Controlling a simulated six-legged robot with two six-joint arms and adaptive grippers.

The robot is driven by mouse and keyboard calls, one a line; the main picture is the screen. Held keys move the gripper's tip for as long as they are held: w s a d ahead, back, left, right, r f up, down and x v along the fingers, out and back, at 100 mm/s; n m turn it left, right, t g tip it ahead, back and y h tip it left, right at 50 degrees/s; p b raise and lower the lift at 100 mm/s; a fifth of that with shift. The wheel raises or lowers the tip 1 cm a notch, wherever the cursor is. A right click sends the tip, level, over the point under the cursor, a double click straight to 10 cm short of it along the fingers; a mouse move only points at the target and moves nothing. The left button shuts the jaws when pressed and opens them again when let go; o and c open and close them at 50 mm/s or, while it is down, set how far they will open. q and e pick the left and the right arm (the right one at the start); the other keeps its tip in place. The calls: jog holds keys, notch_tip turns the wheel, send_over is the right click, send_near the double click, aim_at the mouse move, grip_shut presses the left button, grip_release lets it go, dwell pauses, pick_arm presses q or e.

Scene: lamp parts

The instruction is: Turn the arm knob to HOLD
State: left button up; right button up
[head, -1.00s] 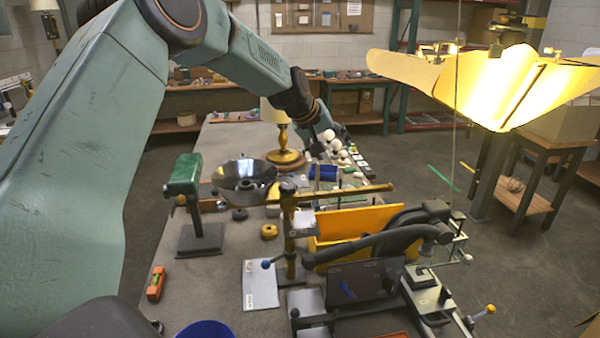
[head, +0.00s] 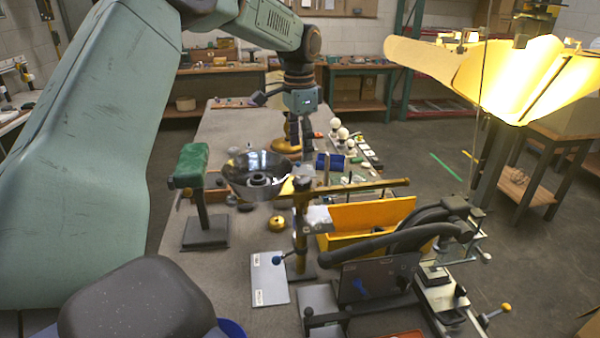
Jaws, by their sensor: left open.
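A brass stand (head: 301,230) with a horizontal brass arm (head: 365,188) rises from the bench in the middle. A dark knob-like piece (head: 302,184) sits at the top of its post. A small blue ball (head: 277,260) on a short lever sticks out left, low on the post. I cannot tell which one is the arm knob, and no HOLD mark is readable. My left gripper (head: 301,150) is open and points down behind the stand, above the far part of the bench. It appears apart from the stand. My right gripper is not in view.
A dark reflective bowl (head: 257,176) and a green-topped stand (head: 193,165) are left of the post. A yellow bin (head: 366,214) and black curved tubes (head: 390,238) crowd its right. A glowing shade (head: 490,75) hangs at upper right.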

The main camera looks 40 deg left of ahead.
aim_at(302, 178)
pick_arm(q)
jog(key=shift+s+d+m, duration=0.1)
jog(key=shift+s+m, duration=0.05)
jog(key=shift+m, duration=0.25)
jog(key=shift+d+f+g, duration=0.15)
jog(key=shift+d+g, duration=0.05)
jog(key=shift+g, duration=0.1)
jog(key=shift+w+d+f+m, duration=0.1)
jog(key=shift+w+d+m, duration=0.05)
jog(key=shift+w+m, duration=0.2)
jog(key=shift+w+f, duration=0.1)
jog(key=shift+f, duration=0.2)
jog(key=f, duration=0.4)
jog(key=f+p, duration=0.1)
jog(key=f, duration=0.1)
jog(key=shift+s+a+f, duration=0.2)
jog(key=shift+s, duration=0.1)
jog(key=shift+w+d+f, duration=0.15)
jog(key=shift+w+f, duration=0.15)
jog(key=shift+f, duration=0.05)
jog(key=shift+s, duration=0.25)
jog(key=shift+s+r, duration=0.15)
jog(key=shift+s, duration=0.15)
jog(key=shift+c, duration=1.2)
jog(key=shift+w, duration=0.4)
jog(key=c, duration=0.6)
jog(key=shift+s, duration=0.1)
jog(key=c, duration=0.3)
